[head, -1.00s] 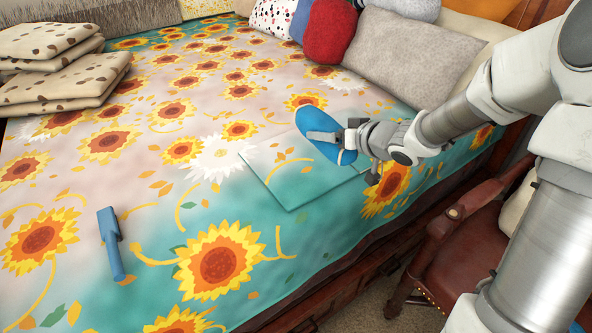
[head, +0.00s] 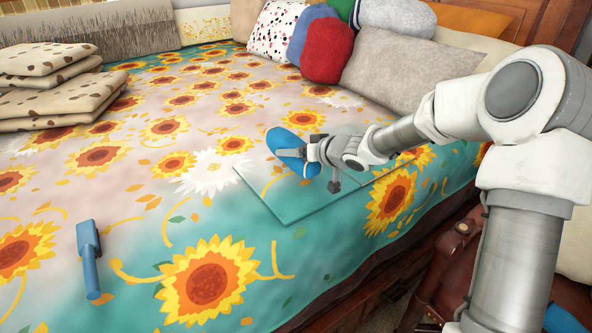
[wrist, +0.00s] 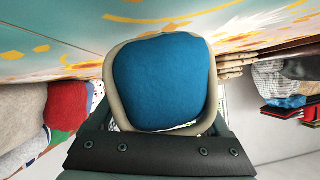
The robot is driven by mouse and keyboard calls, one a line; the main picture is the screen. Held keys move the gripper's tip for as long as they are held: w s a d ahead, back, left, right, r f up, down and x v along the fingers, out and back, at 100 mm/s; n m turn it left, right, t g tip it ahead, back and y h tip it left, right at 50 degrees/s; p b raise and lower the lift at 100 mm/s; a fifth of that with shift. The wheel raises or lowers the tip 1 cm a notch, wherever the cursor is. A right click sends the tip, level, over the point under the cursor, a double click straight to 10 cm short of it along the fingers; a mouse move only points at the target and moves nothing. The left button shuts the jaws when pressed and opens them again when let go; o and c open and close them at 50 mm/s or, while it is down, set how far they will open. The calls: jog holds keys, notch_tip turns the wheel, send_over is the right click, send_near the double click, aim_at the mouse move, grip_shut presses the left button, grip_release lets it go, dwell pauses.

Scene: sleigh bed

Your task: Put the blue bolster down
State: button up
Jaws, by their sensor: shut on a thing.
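The blue bolster (head: 284,141) is a small rounded blue cushion, held above the sunflower bedspread (head: 120,220). My gripper (head: 302,152) is shut on it. In the wrist view the bolster (wrist: 162,80) fills the middle, between the fingers of my gripper (wrist: 163,88). A thin, see-through flat panel (head: 292,208) lies on the bed below and beside the gripper. The gripper and arm hide part of the panel. I cannot tell whether the bolster touches the panel or the bed.
A blue brush-like tool (head: 90,258) lies at the front left. A grey pillow (head: 405,65) and a red cushion (head: 326,50) stand at the head. A leather chair (head: 440,275) is beside the bed. The middle of the bedspread is clear.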

aim_at(319, 165)
jog(key=shift+f+b, duration=1.55)
jog(key=shift+f, duration=0.4)
jog(key=shift+f, duration=0.15)
jog(key=o, duration=1.3)
jog(key=shift+r, duration=0.25)
jog(key=p+v, duration=0.5)
jog(key=v, duration=0.5)
jog(key=shift+s+d+r, duration=0.2)
jog(key=shift+r, duration=0.05)
jog(key=shift+s+d+r+p, duration=0.1)
jog(key=shift+s+d+p, duration=0.2)
jog(key=shift+s+d, duration=0.15)
